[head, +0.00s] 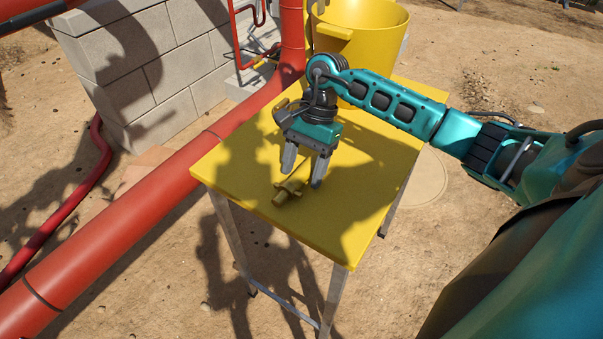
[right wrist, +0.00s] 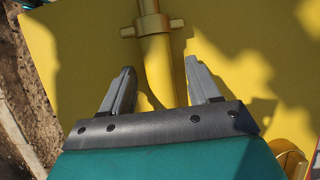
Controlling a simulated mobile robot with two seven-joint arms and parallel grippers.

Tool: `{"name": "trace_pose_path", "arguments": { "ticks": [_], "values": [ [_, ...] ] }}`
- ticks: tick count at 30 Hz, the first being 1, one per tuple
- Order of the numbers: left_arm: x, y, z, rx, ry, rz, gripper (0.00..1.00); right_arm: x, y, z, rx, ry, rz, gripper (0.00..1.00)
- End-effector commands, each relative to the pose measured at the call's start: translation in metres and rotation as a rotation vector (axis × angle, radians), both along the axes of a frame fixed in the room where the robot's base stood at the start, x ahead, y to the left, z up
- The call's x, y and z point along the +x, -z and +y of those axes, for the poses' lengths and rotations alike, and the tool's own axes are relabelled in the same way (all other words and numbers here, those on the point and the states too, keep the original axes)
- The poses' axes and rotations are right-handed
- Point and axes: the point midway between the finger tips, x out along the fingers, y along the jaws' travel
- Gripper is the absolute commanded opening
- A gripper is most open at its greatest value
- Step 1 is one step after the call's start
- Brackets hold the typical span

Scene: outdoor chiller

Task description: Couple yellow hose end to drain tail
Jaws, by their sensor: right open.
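The yellow hose end (head: 287,191), a short tube with a lugged coupling, lies on the yellow table. In the right wrist view, its coupling with side lugs (right wrist: 152,25) is at the top and its tube runs down between my fingers. My right gripper (head: 303,174) is open and points down over the hose end, with one finger on each side. I cannot see whether the fingers touch it. I cannot pick out the drain tail with certainty. My left gripper is not in view.
The yellow table (head: 235,155) has free room around the gripper. A large yellow bucket (head: 365,40) stands at its back. A thick red pipe (head: 130,225) runs along its left side. A grey block wall (head: 150,55) stands behind, with thin red pipework beside it.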

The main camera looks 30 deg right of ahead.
Motion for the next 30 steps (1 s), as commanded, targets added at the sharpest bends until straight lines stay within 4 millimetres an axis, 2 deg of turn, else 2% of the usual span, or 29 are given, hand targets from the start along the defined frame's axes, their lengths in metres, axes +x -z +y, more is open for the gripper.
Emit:
{"name": "trace_pose_path", "arguments": {
  "ticks": [8,26,30],
  "values": [
    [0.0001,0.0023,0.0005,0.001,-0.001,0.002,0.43,0.0001,0.0007,-0.0001,0.0,0.0,0.0,0.59],
    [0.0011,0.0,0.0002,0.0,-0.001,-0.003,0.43,-0.0001,0.0006,0.0,0.0,0.0,0.001,0.02],
    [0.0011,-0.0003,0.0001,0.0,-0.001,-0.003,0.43,0.0002,0.0,0.0001,0.001,-0.001,-0.001,0.0]
  ]
}}
